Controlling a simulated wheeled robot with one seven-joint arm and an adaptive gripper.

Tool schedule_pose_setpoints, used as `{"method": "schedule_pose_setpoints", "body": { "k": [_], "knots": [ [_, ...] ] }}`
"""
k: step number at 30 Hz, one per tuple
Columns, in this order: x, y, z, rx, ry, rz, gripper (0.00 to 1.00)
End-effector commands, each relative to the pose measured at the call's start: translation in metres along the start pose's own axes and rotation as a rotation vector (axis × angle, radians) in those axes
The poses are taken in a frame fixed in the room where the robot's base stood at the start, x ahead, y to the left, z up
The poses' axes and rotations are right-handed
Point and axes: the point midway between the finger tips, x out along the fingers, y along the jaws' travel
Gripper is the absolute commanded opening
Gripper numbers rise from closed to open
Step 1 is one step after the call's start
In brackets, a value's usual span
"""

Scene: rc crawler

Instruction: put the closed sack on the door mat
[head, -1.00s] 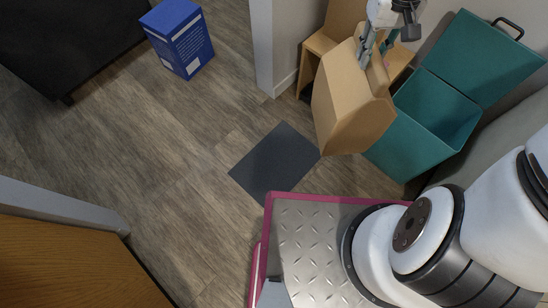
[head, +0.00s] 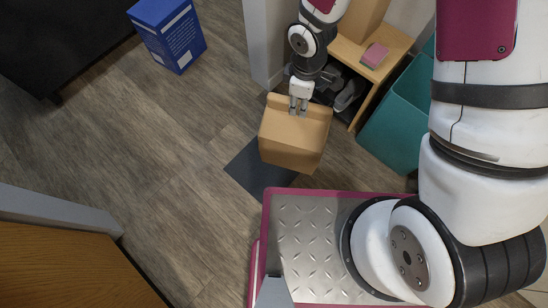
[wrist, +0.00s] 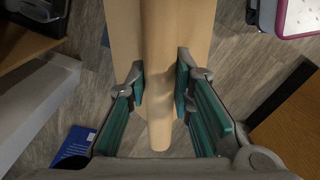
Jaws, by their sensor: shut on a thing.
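The closed sack (head: 293,143) is a tan paper bag with a rolled top. My gripper (head: 298,108) is shut on that top, and the sack hangs below it. In the wrist view, the rolled top (wrist: 158,100) lies between the teal finger pads of my gripper (wrist: 160,88). The dark grey door mat (head: 243,172) lies on the floor in front of my base. In the head view the sack covers the mat's upper right part. I cannot tell how high the sack's bottom is above the mat.
A wooden bench (head: 398,40) stands at the back, with a pink item (head: 375,55), another tan sack (head: 362,18) and dark shoes below. A teal bin (head: 395,125) stands to the right. A blue box (head: 170,35) is at upper left. The floor left of the mat is clear.

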Motion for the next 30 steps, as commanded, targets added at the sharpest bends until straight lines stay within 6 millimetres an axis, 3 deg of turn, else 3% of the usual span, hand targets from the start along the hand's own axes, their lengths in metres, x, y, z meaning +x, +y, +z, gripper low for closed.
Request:
{"method": "schedule_pose_setpoints", "body": {
  "k": [1,6,15,24,30],
  "knots": [
    [0.018,-0.011,-0.005,-0.088,-0.006,-0.005,0.0],
    [0.062,-0.04,-0.015,-0.374,-0.005,-0.004,0.0],
    [0.122,-0.085,-0.016,-0.856,-0.005,-0.003,0.0],
    [0.147,-0.105,-0.013,-1.116,-0.001,-0.001,0.0],
    [0.15,-0.096,-0.022,-1.142,0.004,0.001,0.0]
  ]
}}
